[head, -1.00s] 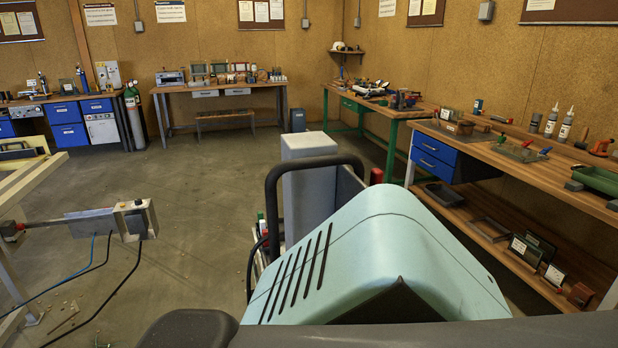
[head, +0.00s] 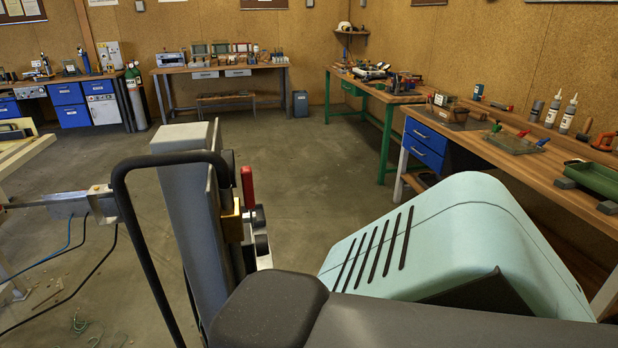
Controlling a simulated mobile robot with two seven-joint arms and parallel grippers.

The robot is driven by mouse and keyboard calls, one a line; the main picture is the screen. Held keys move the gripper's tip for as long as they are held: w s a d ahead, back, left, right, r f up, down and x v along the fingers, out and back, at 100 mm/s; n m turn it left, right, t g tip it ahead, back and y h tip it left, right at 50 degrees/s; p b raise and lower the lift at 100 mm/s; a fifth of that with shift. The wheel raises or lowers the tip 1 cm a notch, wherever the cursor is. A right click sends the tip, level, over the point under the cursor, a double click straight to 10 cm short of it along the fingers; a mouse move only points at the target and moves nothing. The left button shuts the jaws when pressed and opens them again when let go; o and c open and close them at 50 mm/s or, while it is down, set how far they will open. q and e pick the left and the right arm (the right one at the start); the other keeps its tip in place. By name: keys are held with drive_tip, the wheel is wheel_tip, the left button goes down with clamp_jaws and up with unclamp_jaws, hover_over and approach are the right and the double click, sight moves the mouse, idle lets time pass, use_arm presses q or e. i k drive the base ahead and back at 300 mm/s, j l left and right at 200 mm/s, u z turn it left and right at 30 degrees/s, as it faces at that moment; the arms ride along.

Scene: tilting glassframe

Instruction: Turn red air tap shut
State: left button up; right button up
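A red upright handle (head: 247,188) stands on a yellow, brass-coloured block (head: 232,222) beside the grey post (head: 190,190) in the head view. It may be the red air tap, but I cannot be sure of that or tell whether it is open or shut. Round dark and silver parts sit just right of the block. Neither of my grippers can be made out in the head view, so what they hold is hidden.
A bent black bar (head: 125,190) curves around the grey post. A pale green slotted cover (head: 450,235) and a dark rounded shape (head: 265,300) fill the lower front. A workbench (head: 480,155) stands right. Bare floor (head: 300,150) lies beyond the post.

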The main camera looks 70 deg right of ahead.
sight(247, 183)
drive_tip(key=k+l+z, duration=0.1)
drive_tip(key=l, duration=0.35)
drive_tip(key=k+l+z, duration=0.1)
drive_tip(key=l, duration=0.35)
drive_tip(key=l+z, duration=0.1)
drive_tip(key=l, duration=0.65)
